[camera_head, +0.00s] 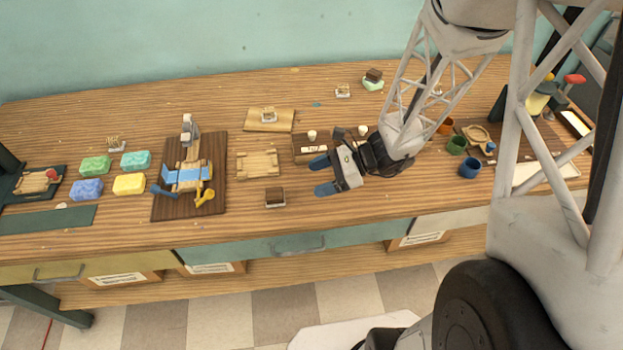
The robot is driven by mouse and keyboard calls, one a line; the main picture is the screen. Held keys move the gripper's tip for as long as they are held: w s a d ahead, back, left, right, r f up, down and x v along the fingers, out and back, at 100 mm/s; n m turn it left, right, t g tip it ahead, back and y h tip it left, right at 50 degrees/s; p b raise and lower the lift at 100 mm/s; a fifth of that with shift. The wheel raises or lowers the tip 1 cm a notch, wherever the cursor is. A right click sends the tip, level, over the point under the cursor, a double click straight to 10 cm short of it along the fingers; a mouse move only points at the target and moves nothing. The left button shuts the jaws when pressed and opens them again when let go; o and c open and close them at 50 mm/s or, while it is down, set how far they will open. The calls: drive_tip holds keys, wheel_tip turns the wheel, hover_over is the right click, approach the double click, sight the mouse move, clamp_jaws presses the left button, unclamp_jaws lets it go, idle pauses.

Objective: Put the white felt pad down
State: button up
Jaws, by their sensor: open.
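My gripper (321,175) is over the middle of the workbench, pointing left, with its two blue fingertips spread apart. I see nothing held between them. I cannot pick out a white felt pad with certainty in this view. A dark wooden box (303,143) with a pale top strip is just behind my gripper, partly hidden by it. Small white pieces (312,134) show near this box, too small to identify. A pale wooden tray (258,165) lies to the left of my gripper. A small dark brown block (275,194) on a pale base is left of and in front of the fingertips.
A dark board (215,203) with a blue-banded wooden device stands further left. Beyond it are several coloured soap bars (129,184). Cups (470,168) and a white sheet (560,170) are at the right. Bare wood (350,205) lies in front of my gripper.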

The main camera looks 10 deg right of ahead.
drive_tip(key=shift+d+r, duration=0.15)
drive_tip(key=shift+d, duration=0.2)
drive_tip(key=shift+r, duration=0.1)
idle(0.5)
drive_tip(key=s+d+r+n+t+h, duration=0.1)
drive_tip(key=s+r+n+h, duration=0.3)
drive_tip(key=r, duration=0.4)
drive_tip(key=s+d+r+n+h, duration=0.4)
drive_tip(key=s+r+n+h, duration=0.1)
drive_tip(key=r+n, duration=0.3)
drive_tip(key=s+d+r+n+t+h, duration=0.1)
drive_tip(key=s+r+n+h, duration=0.3)
drive_tip(key=r, duration=0.4)
drive_tip(key=shift+s+d+n+t+h, duration=0.3)
drive_tip(key=shift+s+d+n+h, duration=0.1)
drive_tip(key=shift+s+d+n, duration=0.5)
drive_tip(key=shift+s+a, duration=0.1)
